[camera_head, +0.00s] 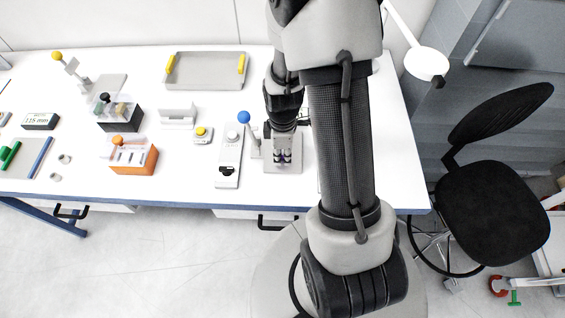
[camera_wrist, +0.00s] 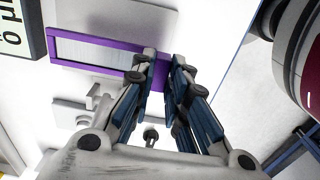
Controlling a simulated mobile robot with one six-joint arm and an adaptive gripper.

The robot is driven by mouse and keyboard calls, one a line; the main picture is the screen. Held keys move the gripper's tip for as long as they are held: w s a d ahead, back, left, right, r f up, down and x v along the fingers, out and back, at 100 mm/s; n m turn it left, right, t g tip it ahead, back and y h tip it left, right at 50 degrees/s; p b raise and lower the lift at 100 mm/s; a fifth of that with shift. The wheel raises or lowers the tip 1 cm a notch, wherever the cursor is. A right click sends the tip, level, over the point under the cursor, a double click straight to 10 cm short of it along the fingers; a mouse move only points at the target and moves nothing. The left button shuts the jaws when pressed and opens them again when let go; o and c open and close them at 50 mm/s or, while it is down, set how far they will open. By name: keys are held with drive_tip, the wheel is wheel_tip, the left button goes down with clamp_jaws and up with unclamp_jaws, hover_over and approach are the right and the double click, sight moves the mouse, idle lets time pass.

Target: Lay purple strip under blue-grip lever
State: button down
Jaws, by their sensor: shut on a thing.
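The purple strip (camera_wrist: 92,55) shows in the wrist view as a flat purple frame around a pale, finely lined middle. My gripper (camera_wrist: 162,72) is shut on its right end, and the rest sticks out to the left. In the head view my gripper (camera_head: 283,160) points down over a light grey base plate (camera_head: 284,169) near the table's front edge. The blue-grip lever (camera_head: 243,117), with a blue ball on a thin stem, stands just left of my gripper. My arm and gripper hide part of its fixture. The strip cannot be made out clearly in the head view.
Left of the lever is a long grey device (camera_head: 229,160) with a black knob. Further left are a yellow-button box (camera_head: 202,134), an orange box (camera_head: 133,158) and a yellow-ball lever (camera_head: 57,56). A grey tray (camera_head: 205,72) lies behind. A black chair (camera_head: 495,215) stands right of the table.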

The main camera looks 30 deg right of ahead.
sight(283, 162)
drive_tip(key=shift+f+b, duration=0.5)
drive_tip(key=shift+f, duration=1.7)
drive_tip(key=shift+f, duration=0.25)
drive_tip(key=c, duration=1.6)
unclamp_jaws()
drive_tip(key=shift+r, duration=0.1)
drive_tip(key=shift+o, duration=0.2)
drive_tip(key=shift+r, duration=0.1)
